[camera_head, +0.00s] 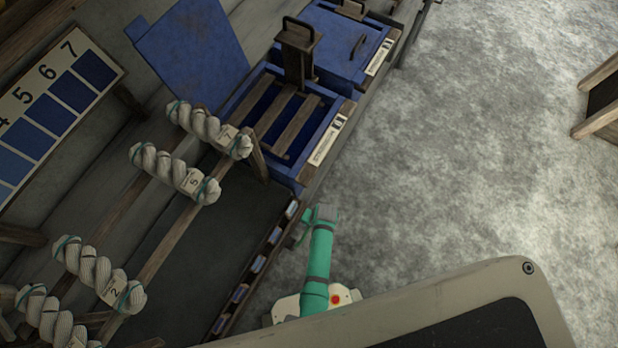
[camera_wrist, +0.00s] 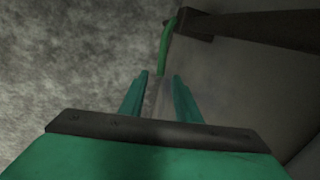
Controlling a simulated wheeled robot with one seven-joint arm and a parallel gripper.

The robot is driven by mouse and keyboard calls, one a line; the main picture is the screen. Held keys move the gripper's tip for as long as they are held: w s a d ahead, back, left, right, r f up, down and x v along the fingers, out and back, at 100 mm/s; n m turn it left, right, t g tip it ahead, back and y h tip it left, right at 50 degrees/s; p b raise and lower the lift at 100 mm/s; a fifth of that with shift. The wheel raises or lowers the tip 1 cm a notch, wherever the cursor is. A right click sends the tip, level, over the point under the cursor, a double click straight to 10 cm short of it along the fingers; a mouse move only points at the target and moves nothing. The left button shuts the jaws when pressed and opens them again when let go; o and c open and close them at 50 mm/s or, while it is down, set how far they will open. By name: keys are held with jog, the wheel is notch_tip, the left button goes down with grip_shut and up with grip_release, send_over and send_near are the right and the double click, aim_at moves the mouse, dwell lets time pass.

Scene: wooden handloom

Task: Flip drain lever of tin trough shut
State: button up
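In the wrist view, my gripper (camera_wrist: 160,76) is open, with its two teal fingers apart and nothing visibly held between them. A thin, curved green piece (camera_wrist: 165,48) hangs down just beyond the fingertips; it may be the drain lever, but I cannot tell for sure. Its top meets the end of a dark bar (camera_wrist: 240,28). A smooth grey surface (camera_wrist: 262,85) on the right may be the tin trough's side. In the head view, my teal arm shows at the lower middle, but the fingers, lever and trough cannot be made out clearly.
In the head view, blue vats (camera_head: 318,150) with an open blue lid (camera_head: 190,50) stand at the upper middle. White yarn skeins (camera_head: 165,172) hang on wooden rails at left. A numbered blue chart (camera_head: 55,110) is at far left. Grey floor (camera_head: 470,150) lies clear at right.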

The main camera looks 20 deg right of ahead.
aim_at(309, 227)
jog(key=shift+w+a+f, duration=0.1)
jog(key=shift+a+f, duration=0.05)
jog(key=shift+f, duration=0.85)
jog(key=shift+w+a+f, duration=0.15)
jog(key=shift+f, duration=0.9)
jog(key=shift+w+a+f, duration=0.1)
jog(key=shift+a+f, duration=0.05)
jog(key=shift+f, duration=0.85)
grip_shut()
